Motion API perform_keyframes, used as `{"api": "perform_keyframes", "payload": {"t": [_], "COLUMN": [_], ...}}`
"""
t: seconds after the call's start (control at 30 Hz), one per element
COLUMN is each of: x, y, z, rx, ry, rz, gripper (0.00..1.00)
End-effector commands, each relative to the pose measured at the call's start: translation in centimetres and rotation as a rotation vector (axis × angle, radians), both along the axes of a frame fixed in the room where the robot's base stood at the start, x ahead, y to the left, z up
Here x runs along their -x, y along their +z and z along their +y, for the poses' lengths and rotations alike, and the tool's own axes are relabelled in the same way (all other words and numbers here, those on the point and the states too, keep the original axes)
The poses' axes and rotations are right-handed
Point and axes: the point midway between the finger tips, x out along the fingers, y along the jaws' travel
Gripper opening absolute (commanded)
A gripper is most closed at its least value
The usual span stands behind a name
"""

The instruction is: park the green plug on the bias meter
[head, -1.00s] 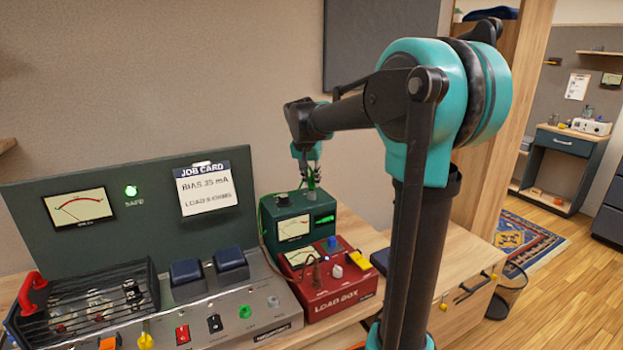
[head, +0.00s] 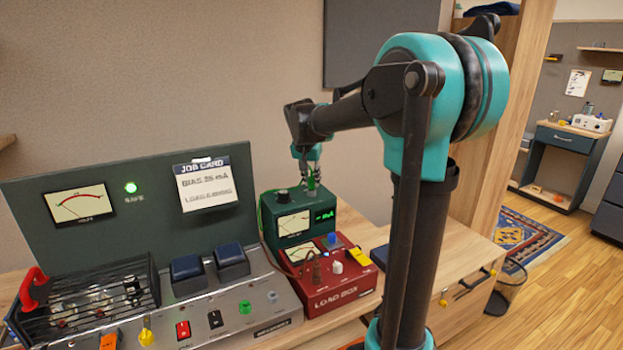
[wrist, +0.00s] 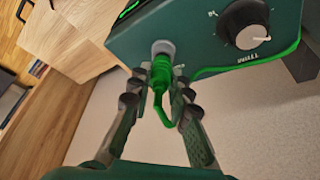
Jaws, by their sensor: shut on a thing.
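The bias meter (head: 269,221) is a dark green box with a dial and a lit green readout, standing behind the red load box. The green plug (head: 311,184) is at the right of its top. In the wrist view the green plug (wrist: 161,72) has its end at a round grey holder (wrist: 163,48) on the meter (wrist: 195,45); how deep it sits is hidden. My gripper (head: 308,168) is above the meter, and in the wrist view my gripper (wrist: 158,88) is shut on the plug. A green cable (wrist: 255,60) loops from the plug and runs across the meter.
The red load box (head: 343,302) stands in front of the meter. The amp chassis (head: 205,318), with a green socket (head: 246,307), switches and caged tubes, is at left. A job card (head: 206,190) hangs on the back panel.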

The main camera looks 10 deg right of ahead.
Motion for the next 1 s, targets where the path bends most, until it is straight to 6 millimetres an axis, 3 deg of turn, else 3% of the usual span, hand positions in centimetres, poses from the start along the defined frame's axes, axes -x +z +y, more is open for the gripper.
{"api": "perform_keyframes", "payload": {"t": [0.07, 0.1, 0.3, 0.67, 1.0], "x": [0.0, 0.0, 0.0, 0.2, 2.3], "y": [-0.1, -0.1, -0.1, 0.4, 6.0], "z": [0.0, 0.0, 0.0, 0.1, 1.1], "rx": [0.0, 0.0, 0.0, 0.0, 0.0], "ry": [0.0, 0.0, 0.0, 0.0, 0.001], "rz": [0.0, 0.0, 0.0, 0.0, 0.0], "gripper": [0.0, 0.2, 0.42, 0.42, 0.42]}}
